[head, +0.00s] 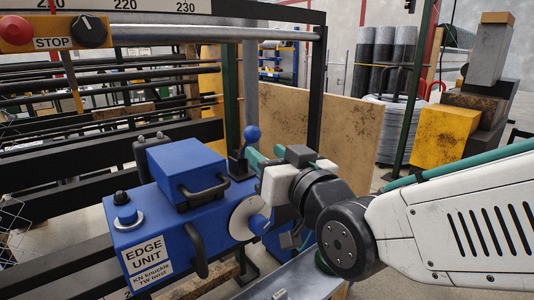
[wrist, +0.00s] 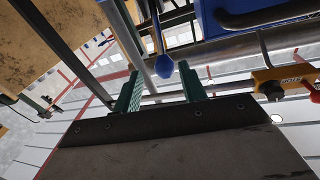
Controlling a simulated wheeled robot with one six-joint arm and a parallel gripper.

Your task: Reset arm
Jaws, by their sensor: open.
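My gripper (head: 254,157) is at the middle of the head view, beside the blue edge unit (head: 165,222). Its green fingers point left toward a blue ball knob (head: 252,133) on a lever. In the wrist view my gripper (wrist: 160,78) is open, with its two green fingers apart. The blue knob (wrist: 164,67) shows in the gap between them in that view, with clear space on both sides. I cannot tell how far beyond the fingertips it lies. My arm reaches in from the right of the head view.
The edge unit has black handles (head: 205,189) and a round metal disc (head: 246,218) just below my gripper. A vertical grey post (head: 250,85) stands behind the knob. A wooden board (head: 340,125) stands behind my wrist. A red stop button (head: 15,30) sits at top left.

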